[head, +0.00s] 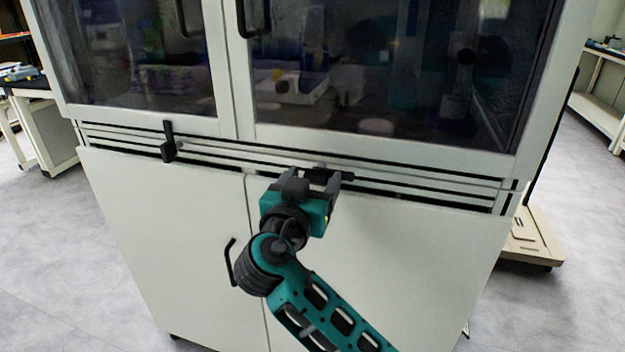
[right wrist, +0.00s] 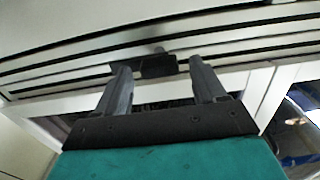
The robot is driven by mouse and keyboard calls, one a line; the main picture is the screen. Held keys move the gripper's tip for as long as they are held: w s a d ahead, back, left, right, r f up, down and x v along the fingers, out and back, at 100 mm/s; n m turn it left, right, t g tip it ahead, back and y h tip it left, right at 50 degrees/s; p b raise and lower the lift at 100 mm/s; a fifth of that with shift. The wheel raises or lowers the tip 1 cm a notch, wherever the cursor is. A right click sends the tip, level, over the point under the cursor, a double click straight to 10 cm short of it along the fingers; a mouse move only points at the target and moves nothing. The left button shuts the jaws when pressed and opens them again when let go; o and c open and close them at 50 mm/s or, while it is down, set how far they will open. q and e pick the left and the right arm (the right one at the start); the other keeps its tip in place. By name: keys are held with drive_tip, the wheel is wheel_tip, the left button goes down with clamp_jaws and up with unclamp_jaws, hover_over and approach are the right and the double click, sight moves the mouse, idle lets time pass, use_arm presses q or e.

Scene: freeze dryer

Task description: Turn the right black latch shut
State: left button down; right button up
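The right black latch (head: 319,173) sits on the slatted strip below the cabinet's right glass door. It is partly hidden by my right gripper and seems to lie sideways, not hanging down. In the right wrist view the latch (right wrist: 158,66) shows as a dark block between and just beyond the fingertips. My right gripper (head: 316,180) is open, its two fingers on either side of the latch; the right wrist view shows the fingers (right wrist: 160,75) well apart. I cannot tell whether they touch it. My left gripper is not in view.
A second black latch (head: 168,142) stands upright on the strip at the left. The glass doors (head: 380,70) are above, and white lower doors (head: 400,260) with a black handle (head: 232,262) are below. A beige wheeled platform (head: 530,240) stands on the floor at the right.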

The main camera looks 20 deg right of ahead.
drive_tip(key=c, duration=1.1)
drive_tip(key=shift+o, duration=0.2)
